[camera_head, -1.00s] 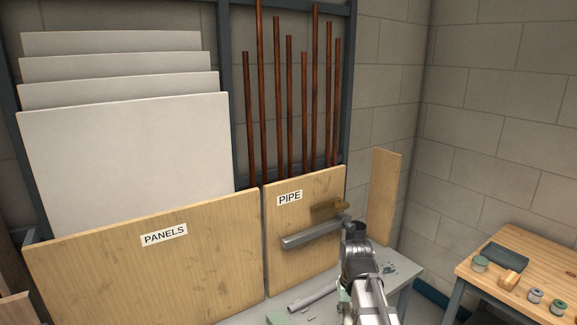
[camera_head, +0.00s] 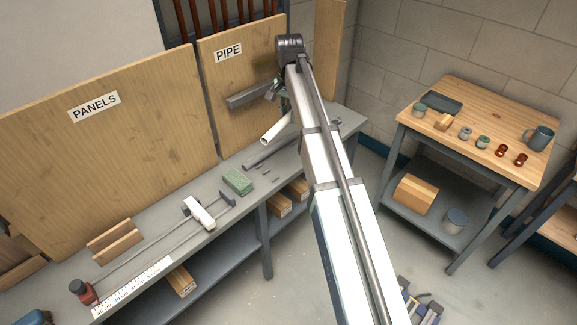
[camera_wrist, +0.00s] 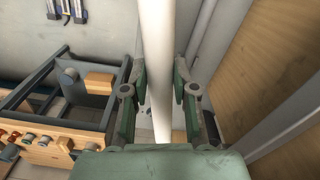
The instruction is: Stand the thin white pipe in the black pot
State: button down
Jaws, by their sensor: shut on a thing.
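The thin white pipe (camera_wrist: 157,40) runs between the two fingers of my gripper (camera_wrist: 158,88) in the wrist view, and the gripper is shut on it. In the head view a short length of the white pipe (camera_head: 276,129) shows tilted above the bench, beside my arm. My gripper (camera_head: 284,104) is mostly hidden there behind my arm. I cannot make out a black pot in either view.
The pipe rack's front board (camera_head: 222,85) stands behind. A wooden table (camera_head: 477,112) with a mug (camera_head: 538,138) and small items stands right.

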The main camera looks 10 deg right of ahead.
aim_at(289, 164)
jog(key=shift+w+r+m, duration=0.15)
jog(key=shift+w+m, duration=0.05)
jog(key=shift+m, duration=0.8)
jog(key=shift+s, duration=0.1)
jog(key=shift+f+m, duration=0.3)
notch_tip(289, 164, down, 20)
jog(key=p, duration=0.3)
jog(key=shift+r, duration=0.25)
jog(key=c, duration=0.9)
grip_release()
jog(key=shift+f, duration=0.1)
notch_tip(289, 164, up, 12)
jog(key=b, duration=0.2)
